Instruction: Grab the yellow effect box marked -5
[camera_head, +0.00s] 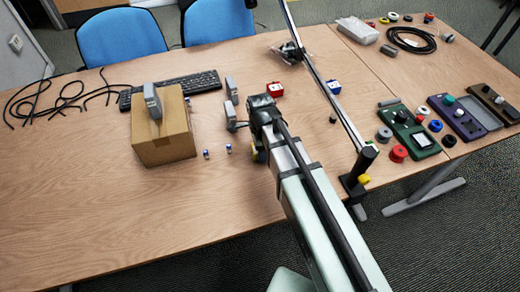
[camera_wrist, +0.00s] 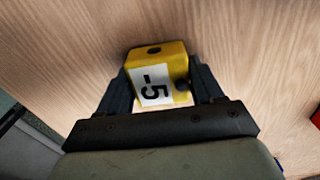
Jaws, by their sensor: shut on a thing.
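The yellow effect box (camera_wrist: 158,52) shows in the wrist view, with a white label reading -5 on its face, a dark hole in its top and a dark knob at its right side. My gripper (camera_wrist: 160,82) is shut on it, one dark finger on each side. In the head view, my wrist hides most of the box; a small patch of yellow (camera_head: 260,154) shows beneath it. I cannot tell whether the box touches the wooden table.
A cardboard box (camera_head: 163,147) with a grey device on top stands to the left. A red box (camera_head: 275,89) and a blue box (camera_head: 334,87) lie behind my wrist. Two small blue-and-white pieces (camera_head: 207,154) lie nearby. The table's front left (camera_head: 90,220) is clear.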

